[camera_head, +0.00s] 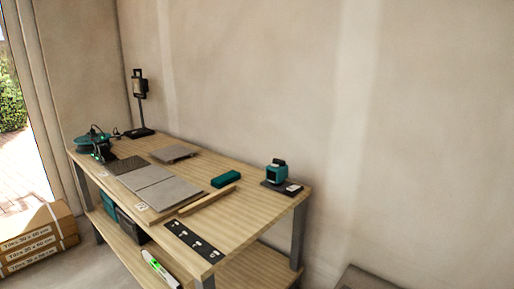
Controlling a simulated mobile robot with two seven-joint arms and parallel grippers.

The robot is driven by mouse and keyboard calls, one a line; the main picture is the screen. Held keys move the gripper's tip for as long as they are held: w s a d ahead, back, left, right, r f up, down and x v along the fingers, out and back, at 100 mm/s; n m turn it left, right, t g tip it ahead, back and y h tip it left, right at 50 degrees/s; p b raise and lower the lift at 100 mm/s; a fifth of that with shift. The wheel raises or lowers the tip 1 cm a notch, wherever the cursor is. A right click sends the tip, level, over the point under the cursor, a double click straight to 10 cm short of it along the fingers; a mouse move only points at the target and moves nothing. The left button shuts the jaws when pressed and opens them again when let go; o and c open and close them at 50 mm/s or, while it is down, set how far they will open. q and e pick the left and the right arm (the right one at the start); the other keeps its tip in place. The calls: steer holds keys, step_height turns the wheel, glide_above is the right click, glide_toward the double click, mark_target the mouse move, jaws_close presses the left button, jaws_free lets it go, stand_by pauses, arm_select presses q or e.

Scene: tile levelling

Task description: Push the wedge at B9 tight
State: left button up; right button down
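No wedge at a mark B9 can be made out at this distance. Two grey tiles, the nearer one (168,193) and the farther one (145,176), lie side by side on the wooden workbench (240,215). Small white tags lie along their front edge, one near the bench's front (141,207); their print is too small to read. A dark strip (181,229) with several small white shapes lies at the bench's near end. Neither of my grippers is in view.
A wooden bar (208,199), a teal block (225,179), a teal device (276,173) and another grey tile (173,153) lie on the bench. A lamp (139,88) and a teal tool (100,146) stand at the far end. Boxes (38,240) are stacked on the floor left.

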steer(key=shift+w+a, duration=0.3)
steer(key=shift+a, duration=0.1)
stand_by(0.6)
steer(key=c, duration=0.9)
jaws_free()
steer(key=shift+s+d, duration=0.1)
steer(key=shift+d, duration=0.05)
